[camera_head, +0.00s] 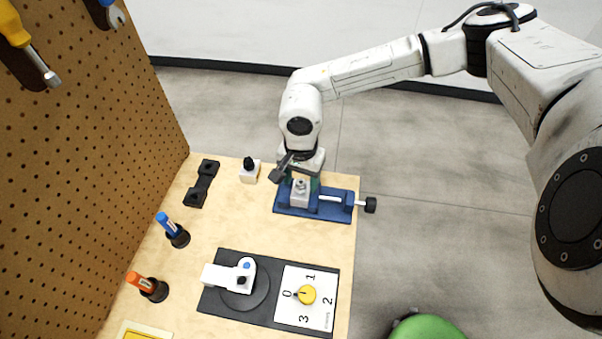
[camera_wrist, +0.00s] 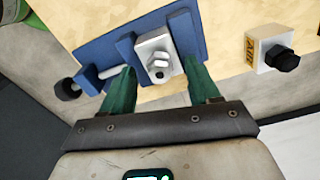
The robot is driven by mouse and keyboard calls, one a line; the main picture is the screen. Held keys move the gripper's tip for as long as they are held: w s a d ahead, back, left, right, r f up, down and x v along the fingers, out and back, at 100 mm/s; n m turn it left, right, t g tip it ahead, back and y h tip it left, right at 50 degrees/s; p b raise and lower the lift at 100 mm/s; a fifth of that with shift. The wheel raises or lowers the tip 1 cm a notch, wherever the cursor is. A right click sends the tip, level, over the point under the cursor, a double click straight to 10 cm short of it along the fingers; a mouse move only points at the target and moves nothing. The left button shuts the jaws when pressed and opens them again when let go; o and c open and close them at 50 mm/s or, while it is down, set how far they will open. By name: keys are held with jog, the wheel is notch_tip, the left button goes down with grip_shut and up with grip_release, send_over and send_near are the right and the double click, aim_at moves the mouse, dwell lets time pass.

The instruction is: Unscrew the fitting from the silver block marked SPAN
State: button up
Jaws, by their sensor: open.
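The silver block (camera_head: 299,199) sits clamped in a blue vise (camera_head: 340,209) at the table's far right; no marking on it is legible. Its small metal fitting (camera_wrist: 159,61) stands on the block's face in the wrist view. My gripper (camera_wrist: 160,74) is open, with one green finger on each side of the block and fitting. In the head view my gripper (camera_head: 301,181) hangs just above the block, partly hiding it. I cannot tell whether the fingers touch anything.
A white block with a black knob (camera_head: 249,171) stands left of the vise and carries a yellow label (camera_wrist: 249,49). A black two-ended holder (camera_head: 202,184), blue (camera_head: 173,229) and orange (camera_head: 147,286) tools, and a dial plate (camera_head: 316,275) occupy the table. A pegboard (camera_head: 80,150) borders the left.

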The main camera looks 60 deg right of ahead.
jog(key=c, duration=1.1)
jog(key=shift+f+n+b, duration=0.1)
jog(key=shift+n+b, duration=0.75)
jog(key=shift+n, duration=1.15)
jog(key=shift+n+b, duration=0.6)
jog(key=shift+n, duration=1.4)
